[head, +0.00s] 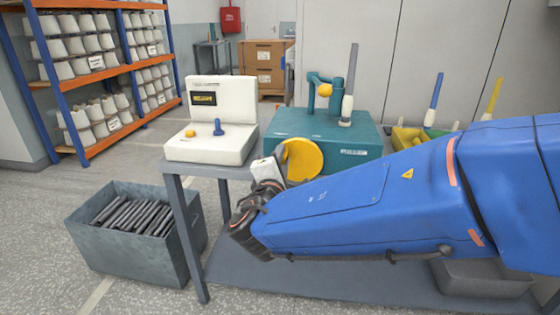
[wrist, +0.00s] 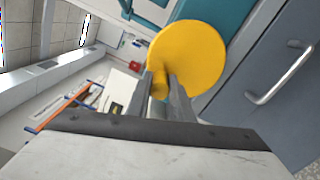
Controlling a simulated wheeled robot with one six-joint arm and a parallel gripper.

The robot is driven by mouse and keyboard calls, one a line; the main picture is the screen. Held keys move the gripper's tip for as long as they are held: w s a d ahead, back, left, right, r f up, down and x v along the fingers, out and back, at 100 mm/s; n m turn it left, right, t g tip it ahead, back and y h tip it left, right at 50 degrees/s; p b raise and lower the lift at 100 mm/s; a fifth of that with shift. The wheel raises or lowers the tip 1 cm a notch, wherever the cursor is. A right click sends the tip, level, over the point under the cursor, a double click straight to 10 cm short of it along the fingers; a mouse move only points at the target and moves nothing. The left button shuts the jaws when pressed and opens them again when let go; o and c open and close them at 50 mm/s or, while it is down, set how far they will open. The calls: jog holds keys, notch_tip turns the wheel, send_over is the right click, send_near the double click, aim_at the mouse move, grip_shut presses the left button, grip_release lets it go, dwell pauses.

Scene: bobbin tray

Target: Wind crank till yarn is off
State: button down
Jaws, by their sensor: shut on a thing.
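The teal winding machine (head: 325,130) stands on the grey bench. Its yellow crank disc (head: 306,160) faces forward and fills the upper middle of the wrist view (wrist: 188,62). A yellow crank knob (wrist: 159,82) stands out from the disc. My gripper (wrist: 166,88) is shut on this knob, its two fingers on either side. In the head view my blue arm comes in from the right and hides part of the disc and the knob. A grey upright rod on the machine carries a whitish sleeve (head: 346,110) low down; I cannot tell how much yarn is on it.
A white console (head: 215,120) with a yellow button and blue knob stands left on the bench. A grey bin (head: 125,255) of dark rods is on the floor. Yellow and green trays (head: 408,137) with coloured rods are at right. Shelves of cones (head: 85,85) stand behind.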

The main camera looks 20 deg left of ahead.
jog(key=shift+d, duration=0.1)
dwell(0.3)
jog(key=c, duration=1.6)
grip_release()
jog(key=shift+o, duration=0.2)
jog(key=v, duration=1.7)
jog(key=shift+s, duration=0.2)
